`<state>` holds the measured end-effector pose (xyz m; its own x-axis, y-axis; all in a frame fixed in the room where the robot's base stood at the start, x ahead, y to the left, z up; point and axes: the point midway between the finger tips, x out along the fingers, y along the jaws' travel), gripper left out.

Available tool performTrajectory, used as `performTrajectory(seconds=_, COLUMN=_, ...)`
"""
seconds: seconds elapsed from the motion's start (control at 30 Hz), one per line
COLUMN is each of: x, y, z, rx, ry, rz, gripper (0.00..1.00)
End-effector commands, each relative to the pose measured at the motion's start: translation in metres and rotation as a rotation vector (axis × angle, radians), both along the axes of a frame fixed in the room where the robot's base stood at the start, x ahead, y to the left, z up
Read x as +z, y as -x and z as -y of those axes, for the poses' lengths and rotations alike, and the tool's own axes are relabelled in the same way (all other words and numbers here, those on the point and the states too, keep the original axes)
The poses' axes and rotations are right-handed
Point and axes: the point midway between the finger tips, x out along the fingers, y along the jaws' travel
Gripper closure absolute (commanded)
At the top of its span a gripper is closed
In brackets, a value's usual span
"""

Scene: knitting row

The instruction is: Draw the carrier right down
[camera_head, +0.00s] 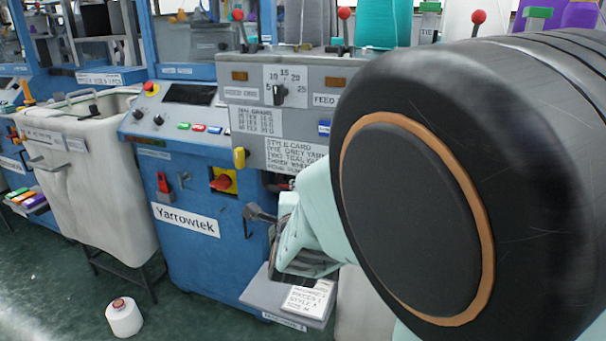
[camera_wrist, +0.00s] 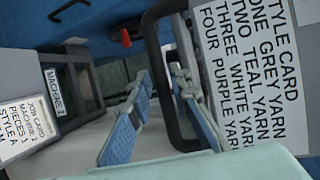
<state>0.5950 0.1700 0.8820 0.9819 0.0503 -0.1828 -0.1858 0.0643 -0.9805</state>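My gripper (camera_wrist: 163,78) is open in the wrist view, its two blue-padded fingers apart. A dark, looped bar handle (camera_wrist: 154,48) runs down between the fingertips and behind the right finger; I cannot tell whether it touches either one. In the head view my gripper (camera_head: 284,248) is low at the front of the blue Yarrowtek machine (camera_head: 190,268), partly hidden by my arm. A dark handle (camera_head: 260,213) sticks out from the machine just left of it. No part is labelled as the carrier, so I cannot tell for certain which it is.
A style card (camera_wrist: 240,70) fills the right of the wrist view. A low shelf with a job card (camera_head: 306,300) lies below my gripper. A pale bin (camera_head: 90,185) stands left, and a white yarn cone (camera_head: 124,318) stands on the green floor.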

Motion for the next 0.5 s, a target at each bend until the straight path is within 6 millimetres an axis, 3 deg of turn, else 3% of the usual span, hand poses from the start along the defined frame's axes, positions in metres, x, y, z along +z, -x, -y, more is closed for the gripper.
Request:
performTrajectory(seconds=0.17, x=0.021, y=0.000, z=0.000, rx=0.001, ry=-0.006, rz=0.005, gripper=0.82)
performTrajectory(seconds=0.5, x=0.084, y=-0.001, z=0.001, rx=-0.004, ry=-0.009, rz=0.013, gripper=0.82)
